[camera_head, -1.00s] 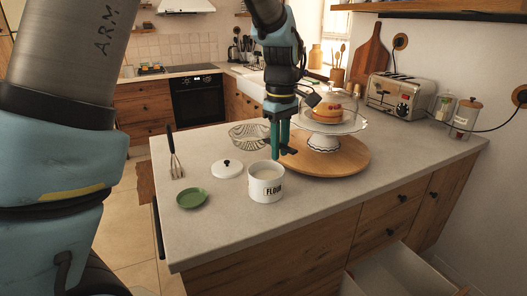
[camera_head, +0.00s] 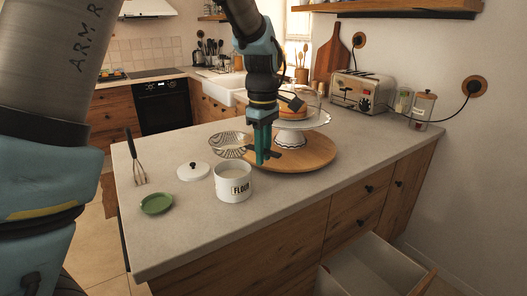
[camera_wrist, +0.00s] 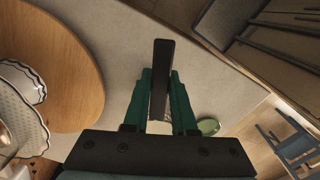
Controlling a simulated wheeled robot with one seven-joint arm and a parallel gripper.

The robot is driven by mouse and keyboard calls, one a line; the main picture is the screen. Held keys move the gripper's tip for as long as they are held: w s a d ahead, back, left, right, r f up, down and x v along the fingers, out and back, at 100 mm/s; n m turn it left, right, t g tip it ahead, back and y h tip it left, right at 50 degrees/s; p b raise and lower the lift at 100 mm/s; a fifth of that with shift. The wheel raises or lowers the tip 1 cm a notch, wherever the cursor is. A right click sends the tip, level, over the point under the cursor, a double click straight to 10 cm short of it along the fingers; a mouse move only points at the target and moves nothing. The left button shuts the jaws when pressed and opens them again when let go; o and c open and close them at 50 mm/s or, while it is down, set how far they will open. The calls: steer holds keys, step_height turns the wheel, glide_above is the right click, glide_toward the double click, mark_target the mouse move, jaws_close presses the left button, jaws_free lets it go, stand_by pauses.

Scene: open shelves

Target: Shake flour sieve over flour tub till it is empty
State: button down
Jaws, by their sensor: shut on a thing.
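My gripper (camera_head: 262,160) is shut on the dark handle of the flour sieve (camera_head: 229,144). The handle (camera_wrist: 161,75) stands between the green fingers in the wrist view; the sieve bowl cannot be made out there. In the head view the round mesh bowl reaches out left of the fingers, just behind and above the tub in the picture. Whether it is right over the tub, and whether flour is in it, I cannot tell. The white flour tub (camera_head: 233,185), marked FLOUR, stands open on the counter with pale flour inside. My fingers are to its right and behind.
The front counter is clear. A drawer (camera_head: 365,270) below is open.

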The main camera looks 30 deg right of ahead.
steer(key=shift+f, duration=0.35)
steer(key=shift+a, duration=0.1)
steer(key=shift+s+a, duration=0.3)
steer(key=shift+a, duration=0.25)
